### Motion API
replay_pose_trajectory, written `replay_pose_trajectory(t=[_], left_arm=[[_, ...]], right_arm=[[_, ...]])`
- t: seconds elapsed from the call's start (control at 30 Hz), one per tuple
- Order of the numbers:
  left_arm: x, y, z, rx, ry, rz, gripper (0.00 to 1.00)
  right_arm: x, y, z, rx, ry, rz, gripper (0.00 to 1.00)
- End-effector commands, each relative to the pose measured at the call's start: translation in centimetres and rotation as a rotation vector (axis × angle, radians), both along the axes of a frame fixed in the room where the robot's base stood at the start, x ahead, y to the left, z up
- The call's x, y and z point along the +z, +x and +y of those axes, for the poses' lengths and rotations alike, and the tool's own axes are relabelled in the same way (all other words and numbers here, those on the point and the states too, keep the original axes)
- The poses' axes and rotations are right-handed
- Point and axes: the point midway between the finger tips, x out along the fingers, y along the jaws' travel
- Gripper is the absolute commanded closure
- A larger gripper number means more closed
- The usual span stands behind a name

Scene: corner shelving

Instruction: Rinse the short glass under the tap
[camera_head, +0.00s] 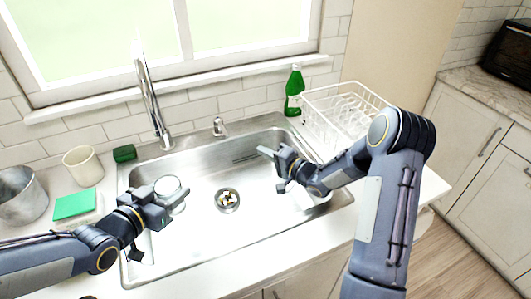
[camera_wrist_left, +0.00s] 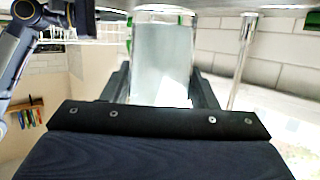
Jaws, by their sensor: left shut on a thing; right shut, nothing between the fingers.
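The short glass (camera_head: 168,186) is clear and sits between the fingers of my left gripper (camera_head: 166,204), over the left part of the sink basin (camera_head: 195,228). In the left wrist view the glass (camera_wrist_left: 162,62) fills the gap between the two dark fingers, which are shut on it. The chrome tap (camera_head: 151,105) rises behind the basin, beyond the glass; its upper end is hard to make out against the bright window. No water stream can be made out. My right gripper (camera_head: 272,168) is shut and empty over the right part of the basin.
A green bottle (camera_head: 294,92) and a white dish rack (camera_head: 340,115) stand right of the sink. A cream cup (camera_head: 83,166), metal pot (camera_head: 20,196), green cloth (camera_head: 75,204) and dark green sponge (camera_head: 124,153) are at left. A small chrome fitting (camera_head: 219,127) stands behind the basin.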

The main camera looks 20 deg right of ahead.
Motion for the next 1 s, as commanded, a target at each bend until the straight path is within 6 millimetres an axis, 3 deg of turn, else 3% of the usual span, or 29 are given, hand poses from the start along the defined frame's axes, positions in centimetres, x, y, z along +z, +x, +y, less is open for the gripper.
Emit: replay_pose_trajectory(t=[0.6, 1.0], left_arm=[[0.2, -0.1, 0.0, 0.0, -0.002, -0.003, 0.79], [2.1, -2.2, -0.1, -0.001, -0.002, -0.004, 0.79]], right_arm=[[0.1, 0.0, 0.0, 0.0, 0.0, 0.0, 1.0], [0.7, 0.0, 0.0, 0.0, 0.0, 0.0, 1.0]])
